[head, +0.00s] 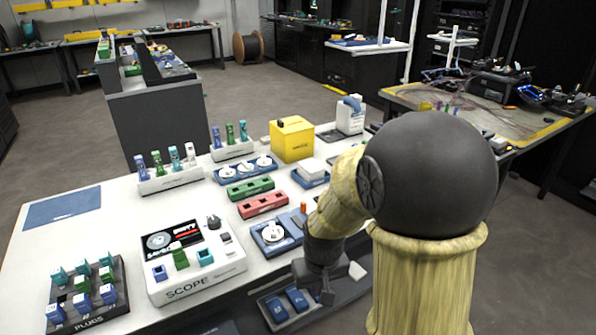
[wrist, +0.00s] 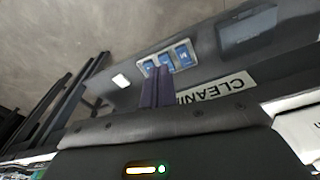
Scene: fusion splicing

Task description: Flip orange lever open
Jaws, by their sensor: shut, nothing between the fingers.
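A small orange upright piece (head: 303,207), which looks like the orange lever, stands at the edge of a blue device (head: 291,222) near the middle of the white table in the head view. It is small there, and my arm partly hides the area to its right. My gripper (head: 328,296) points down near the table's front edge, below and right of the orange piece and apart from it. In the wrist view the fingers (wrist: 157,88) are together and empty, over a grey tray labelled CLEANING. The orange piece is not in the wrist view.
The grey tray (wrist: 215,62) holds several blue items (wrist: 166,58). A blue holder with a white round part (head: 272,236) sits left of the gripper. The SCOPE unit (head: 196,262) and a yellow box (head: 292,139) stand on the table.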

